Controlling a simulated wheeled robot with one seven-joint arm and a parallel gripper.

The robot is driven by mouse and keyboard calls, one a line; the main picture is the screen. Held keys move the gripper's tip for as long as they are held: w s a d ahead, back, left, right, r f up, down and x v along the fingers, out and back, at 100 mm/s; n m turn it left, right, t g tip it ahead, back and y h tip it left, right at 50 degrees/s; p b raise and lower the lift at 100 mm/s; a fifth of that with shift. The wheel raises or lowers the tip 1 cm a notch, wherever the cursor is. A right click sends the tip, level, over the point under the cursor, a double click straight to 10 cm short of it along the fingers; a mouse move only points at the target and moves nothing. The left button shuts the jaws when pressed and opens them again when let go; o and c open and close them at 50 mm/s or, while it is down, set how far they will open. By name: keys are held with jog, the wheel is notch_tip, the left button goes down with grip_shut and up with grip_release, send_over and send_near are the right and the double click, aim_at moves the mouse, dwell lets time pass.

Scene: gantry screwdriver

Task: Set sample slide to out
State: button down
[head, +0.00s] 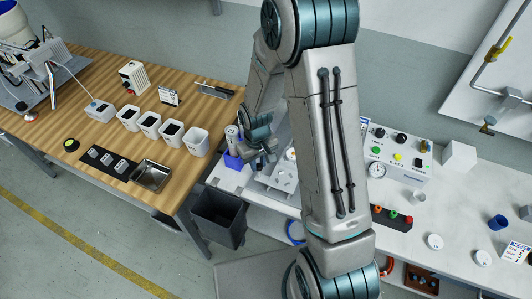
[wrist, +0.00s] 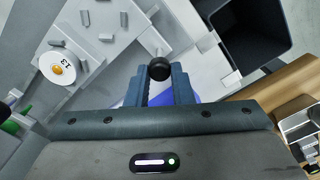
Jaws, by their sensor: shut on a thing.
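My gripper (wrist: 160,86) is shut on a round black knob (wrist: 159,69), which sits between the fingertips in the wrist view. The knob appears to belong to the sample slide; the slide's body under it is mostly hidden by my fingers, and its position cannot be told. In the head view my gripper (head: 266,153) is low over the left end of the white bench, beside a grey fixture (head: 284,179). My arm covers much of that fixture.
A blue block (head: 233,160) stands at the bench's left corner, close to my gripper. A dark bin (head: 218,217) stands on the floor below. The wooden table (head: 190,75) holds several white containers. A control box (head: 400,155) is right of my arm.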

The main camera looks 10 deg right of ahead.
jog(key=shift+s+a, duration=0.45)
jog(key=shift+s, duration=0.15)
jog(key=c, duration=1.3)
grip_release()
jog(key=shift+s+a, duration=0.15)
jog(key=shift+o, duration=0.2)
jog(key=shift+r, duration=0.1)
jog(key=shift+r, duration=0.35)
notch_tip(320, 180, up, 13)
jog(key=shift+b, duration=0.4)
